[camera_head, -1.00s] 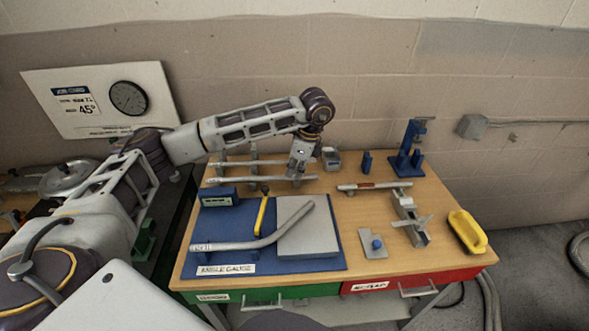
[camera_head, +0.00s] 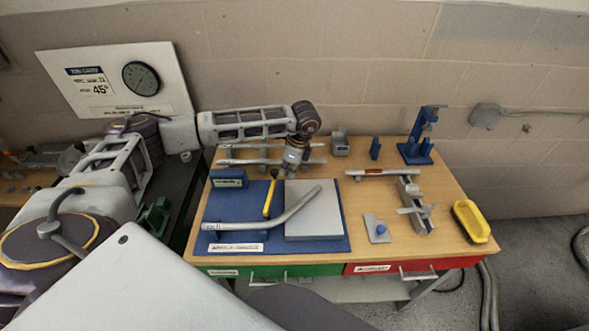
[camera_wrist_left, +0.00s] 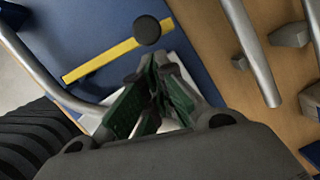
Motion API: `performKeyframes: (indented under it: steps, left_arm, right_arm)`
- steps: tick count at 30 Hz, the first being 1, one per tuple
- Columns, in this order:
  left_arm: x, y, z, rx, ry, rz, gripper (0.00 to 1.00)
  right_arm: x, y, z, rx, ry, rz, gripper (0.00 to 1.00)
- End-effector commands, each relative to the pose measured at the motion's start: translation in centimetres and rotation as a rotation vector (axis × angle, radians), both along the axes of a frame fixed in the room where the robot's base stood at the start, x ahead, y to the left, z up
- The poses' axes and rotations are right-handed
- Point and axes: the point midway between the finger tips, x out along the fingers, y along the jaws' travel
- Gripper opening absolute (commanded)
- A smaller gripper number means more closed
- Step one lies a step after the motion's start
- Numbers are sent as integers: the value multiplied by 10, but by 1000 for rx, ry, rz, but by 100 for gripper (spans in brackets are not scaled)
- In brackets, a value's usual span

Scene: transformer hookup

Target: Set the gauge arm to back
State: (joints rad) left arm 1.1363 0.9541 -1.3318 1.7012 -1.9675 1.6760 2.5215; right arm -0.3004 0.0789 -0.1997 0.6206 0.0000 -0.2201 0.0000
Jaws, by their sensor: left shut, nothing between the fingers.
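The angle gauge's blue base (camera_head: 327,244) lies on the left of the table. Its yellow gauge arm (camera_head: 268,200), with a black knob at its far end, slants across the base beside a grey block (camera_head: 313,221). A bent grey pipe (camera_head: 262,219) lies across the front. My left gripper (camera_head: 287,177) points down just right of the knob, with its fingers closed and empty. In the left wrist view the green-padded fingers (camera_wrist_left: 152,72) are near the yellow arm (camera_wrist_left: 115,51) and black knob (camera_wrist_left: 147,30), apparently apart from them. My right gripper is out of view.
Straight pipes (camera_head: 243,161) lie on a rack behind the gauge. A blue display box (camera_head: 229,178) stands at the base's back left. A clamp fixture (camera_head: 415,206), a blue stand (camera_head: 416,150) and a yellow tray (camera_head: 471,221) stand to the right.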

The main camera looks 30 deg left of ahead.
Motion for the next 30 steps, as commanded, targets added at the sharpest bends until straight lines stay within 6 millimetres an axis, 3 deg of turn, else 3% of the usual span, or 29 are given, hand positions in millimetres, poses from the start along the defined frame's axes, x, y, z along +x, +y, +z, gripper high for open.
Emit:
performKeyframes:
  steps: [16,30]
  left_arm:
    - [-1,6,-2,-1,0,-1,0]
    - [-3,24,-1,0,0,-2,0]
  right_arm:
    - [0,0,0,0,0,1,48]
    - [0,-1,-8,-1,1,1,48]
